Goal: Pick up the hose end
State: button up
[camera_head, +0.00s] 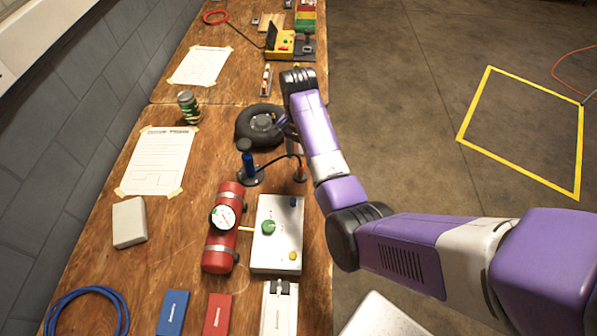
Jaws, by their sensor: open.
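A small pump with a blue body (248,164) stands upright on the wooden bench. A thin black hose (275,160) arcs from its base to the right. The hose end (300,173) looks like a small orange tip standing near the bench's right edge, just left of my forearm. My gripper (284,127) is above and beyond the hose end, beside the right side of a black wheel (255,120). It is open, apart from the hose end. My arm hides part of the gripper, so the gap between the fingers is hard to see.
A red tank with a gauge (224,250) and a white control box (278,235) stand nearer on the bench. A yellow case (283,43) is farther back.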

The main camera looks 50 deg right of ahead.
aim_at(301, 166)
notch_tip(301, 166, down, 8)
jog(key=shift+r+p, duration=0.25)
jog(key=shift+p, duration=0.25)
grip_shut()
